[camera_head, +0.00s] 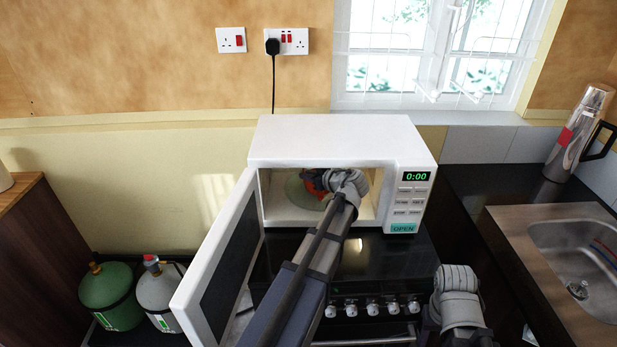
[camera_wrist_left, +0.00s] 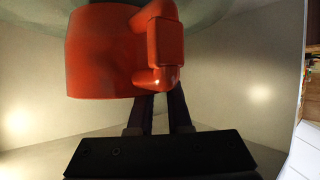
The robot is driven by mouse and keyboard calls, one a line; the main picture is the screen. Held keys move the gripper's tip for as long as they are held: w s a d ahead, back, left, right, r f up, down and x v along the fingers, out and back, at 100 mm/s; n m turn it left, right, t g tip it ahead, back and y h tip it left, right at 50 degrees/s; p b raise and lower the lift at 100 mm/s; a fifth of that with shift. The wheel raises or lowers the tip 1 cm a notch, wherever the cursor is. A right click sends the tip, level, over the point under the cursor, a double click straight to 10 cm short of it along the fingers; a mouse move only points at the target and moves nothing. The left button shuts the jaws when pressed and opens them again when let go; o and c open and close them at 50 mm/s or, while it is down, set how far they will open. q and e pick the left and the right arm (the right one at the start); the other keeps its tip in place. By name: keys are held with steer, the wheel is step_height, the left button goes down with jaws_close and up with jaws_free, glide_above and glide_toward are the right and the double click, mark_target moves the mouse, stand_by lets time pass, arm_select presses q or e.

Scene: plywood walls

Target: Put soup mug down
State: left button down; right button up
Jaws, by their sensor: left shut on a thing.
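The soup mug (camera_wrist_left: 105,55) is red-orange with a thick handle (camera_wrist_left: 165,45). In the head view the mug (camera_head: 313,187) shows inside the open microwave (camera_head: 330,140), partly hidden by my left wrist. My left gripper (camera_wrist_left: 165,98) reaches into the microwave and is shut on the mug at its handle. The mug is at the glass turntable (camera_head: 297,190); I cannot tell whether it touches the glass. My right arm shows at the lower right of the head view, but its gripper fingers do not show.
The microwave door (camera_head: 215,265) stands open on the left, beside my left arm. A sink (camera_head: 580,265) and a steel flask (camera_head: 580,135) are at the right. Two gas bottles, green (camera_head: 108,295) and grey (camera_head: 160,290), stand at the lower left.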

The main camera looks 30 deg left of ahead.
arm_select(q)
steer(key=shift+f+b, duration=0.25)
steer(key=shift+b, duration=0.1)
steer(key=shift+f, duration=0.1)
steer(key=c, duration=0.8)
jaws_free()
steer(key=shift+c, duration=0.2)
steer(key=shift+s+d+r, duration=0.1)
steer(key=shift+d+r, duration=0.05)
steer(key=shift+r, duration=0.1)
steer(key=p+v, duration=0.1)
steer(key=v, duration=0.2)
steer(key=shift+p, duration=0.4)
steer(key=s+d, duration=0.5)
steer(key=d, duration=0.5)
steer(key=shift+d+f, duration=0.2)
steer(key=shift+d, duration=0.1)
